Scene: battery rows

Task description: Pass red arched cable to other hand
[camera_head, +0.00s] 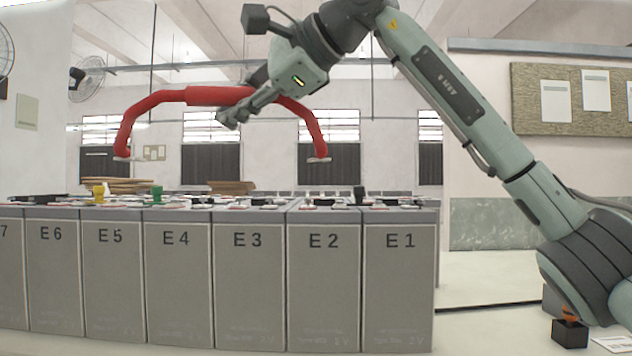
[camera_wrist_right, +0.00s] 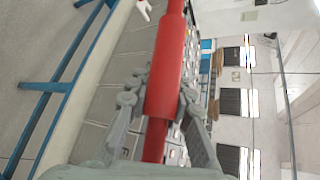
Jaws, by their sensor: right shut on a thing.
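The red arched cable (camera_head: 170,97) hangs in the air above the battery row in the head view, its two ends pointing down. The left end (camera_head: 124,153) is over about E5 and the right end (camera_head: 319,154) over about E2. My right gripper (camera_head: 232,112) is shut on the cable near the middle of its arch. In the right wrist view the cable's thick red sleeve (camera_wrist_right: 170,70) runs between the two fingers of the right gripper (camera_wrist_right: 160,100). My left gripper is not in view.
Grey battery cells labelled E1 (camera_head: 400,290) to E7 stand in a row below the cable. A green cap (camera_head: 157,194), a yellow cap (camera_head: 98,191) and a black post (camera_head: 360,193) rise from their tops. A blue metal frame (camera_wrist_right: 62,88) shows at left in the wrist view.

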